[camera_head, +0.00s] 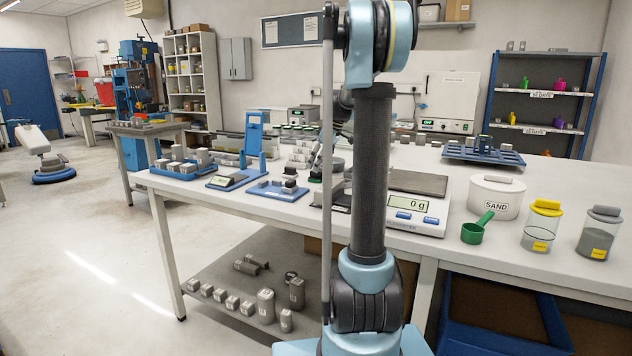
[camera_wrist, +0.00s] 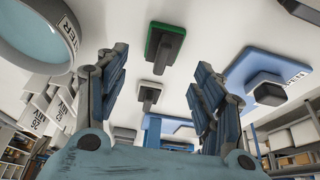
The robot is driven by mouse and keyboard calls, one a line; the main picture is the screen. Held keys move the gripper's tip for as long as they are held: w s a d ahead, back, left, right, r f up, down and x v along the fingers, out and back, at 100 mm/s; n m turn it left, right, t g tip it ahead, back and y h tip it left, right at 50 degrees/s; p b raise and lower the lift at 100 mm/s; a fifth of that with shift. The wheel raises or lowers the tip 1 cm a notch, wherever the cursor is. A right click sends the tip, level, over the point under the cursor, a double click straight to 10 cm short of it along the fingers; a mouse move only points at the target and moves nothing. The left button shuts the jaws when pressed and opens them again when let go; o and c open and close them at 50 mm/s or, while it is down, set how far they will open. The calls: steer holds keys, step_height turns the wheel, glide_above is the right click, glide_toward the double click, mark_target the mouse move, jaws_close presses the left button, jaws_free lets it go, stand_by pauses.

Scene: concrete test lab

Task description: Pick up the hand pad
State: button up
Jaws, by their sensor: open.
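My gripper (camera_wrist: 160,72) is open in the wrist view, with one blue-padded finger on each side and nothing held between them. A flat dark block with a green edge and a grey grip (camera_wrist: 165,42) shows beyond the fingertips; it may be the hand pad, but I cannot tell for sure. A smaller grey piece with a stem (camera_wrist: 150,92) is between the fingers in the picture, apart from them. In the head view my arm covers part of the bench, and neither the gripper nor a clear hand pad can be made out there.
The white bench (camera_head: 560,205) holds a scale (camera_head: 418,212), a SAND tub (camera_head: 495,197), a green scoop (camera_head: 477,229), two jars with yellow labels and blue trays (camera_head: 184,171). A blue plate with a dark knob (camera_wrist: 268,70) and a large round vessel (camera_wrist: 40,35) flank the gripper.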

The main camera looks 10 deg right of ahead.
mark_target(316, 176)
steer(key=shift+d+x, duration=0.2)
steer(key=shift+x, duration=2.1)
steer(key=shift+s, duration=0.1)
steer(key=shift+c, duration=0.6)
steer(key=c, duration=1)
